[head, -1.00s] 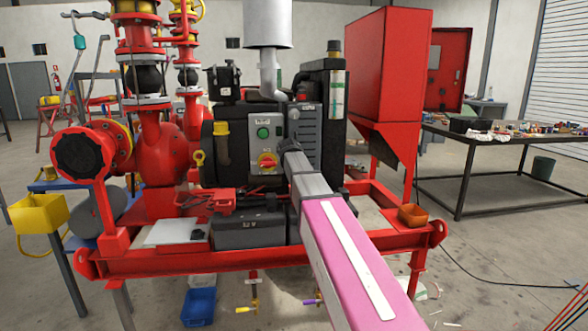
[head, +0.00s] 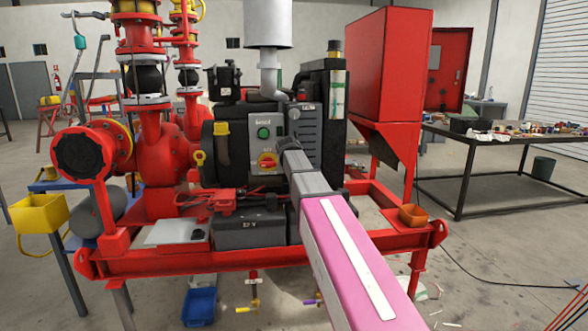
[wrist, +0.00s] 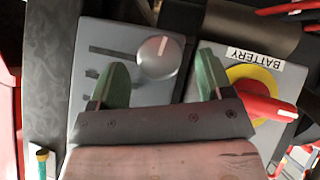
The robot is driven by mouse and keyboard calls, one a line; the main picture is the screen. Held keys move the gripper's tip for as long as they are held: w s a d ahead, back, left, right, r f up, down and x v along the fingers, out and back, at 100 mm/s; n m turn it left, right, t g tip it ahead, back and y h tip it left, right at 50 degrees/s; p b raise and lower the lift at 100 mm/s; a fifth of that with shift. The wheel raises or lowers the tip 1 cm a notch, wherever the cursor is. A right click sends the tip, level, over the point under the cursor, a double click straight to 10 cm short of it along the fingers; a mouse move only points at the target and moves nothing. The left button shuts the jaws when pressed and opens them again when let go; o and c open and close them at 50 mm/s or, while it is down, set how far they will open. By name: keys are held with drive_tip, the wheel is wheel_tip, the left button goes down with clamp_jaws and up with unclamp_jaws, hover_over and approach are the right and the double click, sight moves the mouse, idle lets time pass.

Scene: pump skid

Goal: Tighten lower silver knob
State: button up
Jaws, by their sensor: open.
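A round silver knob (wrist: 158,57) with a pale pointer line sits on a grey panel (wrist: 140,112) in the wrist view. My gripper (wrist: 159,70) is open, with one green finger on each side of the knob's near side. The knob shows in the gap around fingertip level, with clear space to both fingers; I cannot tell the depth between them. Only one silver knob is clear in the wrist view. In the head view my arm reaches the engine's control panel (head: 262,146), and my gripper and the knob cannot be made out there.
A red rotary handle on a yellow disc (wrist: 258,97), labelled BATTERY, stands close to the right finger. In the head view a black battery (head: 250,230) and the red skid frame (head: 150,264) lie below the panel. A red tank (head: 388,70) stands to the right.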

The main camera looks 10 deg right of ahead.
drive_tip(key=v, duration=0.9)
drive_tip(key=shift+d, duration=0.1)
